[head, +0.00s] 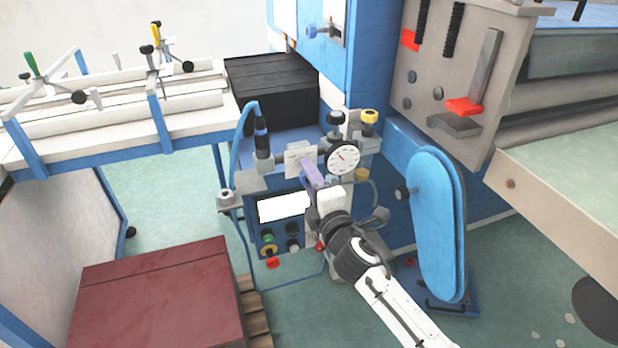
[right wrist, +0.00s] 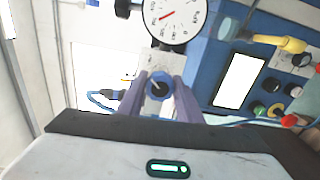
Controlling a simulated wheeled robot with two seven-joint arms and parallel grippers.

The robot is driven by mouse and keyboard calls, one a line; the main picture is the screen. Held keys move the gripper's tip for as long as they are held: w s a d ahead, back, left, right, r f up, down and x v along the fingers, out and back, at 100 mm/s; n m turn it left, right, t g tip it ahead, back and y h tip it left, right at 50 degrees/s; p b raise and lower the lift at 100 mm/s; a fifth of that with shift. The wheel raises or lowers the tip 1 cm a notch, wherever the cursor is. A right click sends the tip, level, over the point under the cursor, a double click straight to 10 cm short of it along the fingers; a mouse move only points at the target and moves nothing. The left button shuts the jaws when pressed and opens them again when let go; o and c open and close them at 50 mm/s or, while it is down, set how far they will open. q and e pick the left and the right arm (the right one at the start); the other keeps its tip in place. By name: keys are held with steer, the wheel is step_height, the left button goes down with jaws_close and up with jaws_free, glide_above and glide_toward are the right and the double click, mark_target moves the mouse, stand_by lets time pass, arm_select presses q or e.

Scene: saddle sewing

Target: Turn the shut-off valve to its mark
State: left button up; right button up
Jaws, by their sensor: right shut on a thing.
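My right gripper (head: 306,168) reaches in from below in the head view, with its purple fingers at the fittings just left of the pressure gauge. In the head view the gripper hides this knob. A pale plate (head: 298,158) is behind the fingers. The white gauge (head: 343,159) with a red needle is close by and also shows in the right wrist view (right wrist: 176,16). I cannot make out the valve's mark. My left gripper is not in view.
A control box with a white screen (head: 284,206) and several buttons sits below left of the fingers. A blue rounded guard (head: 438,222) is on the right, a dark red block (head: 160,300) lower left.

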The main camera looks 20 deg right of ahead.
steer(key=shift+m, duration=0.4)
steer(key=o, duration=1)
steer(key=shift+o, duration=0.2)
steer(key=shift+s, duration=0.15)
steer(key=s, duration=1)
steer(key=shift+d, duration=0.15)
steer(key=s+a+f+m+g+y+p, duration=0.1)
steer(key=s+a+f+m+g+y, duration=0.1)
steer(key=s+f+m+g, duration=0.7)
steer(key=s+a+f+m, duration=0.1)
steer(key=s+f+m, duration=0.6)
steer(key=s+f, duration=0.8)
steer(key=shift+s+f, duration=0.25)
steer(key=shift+s, duration=0.2)
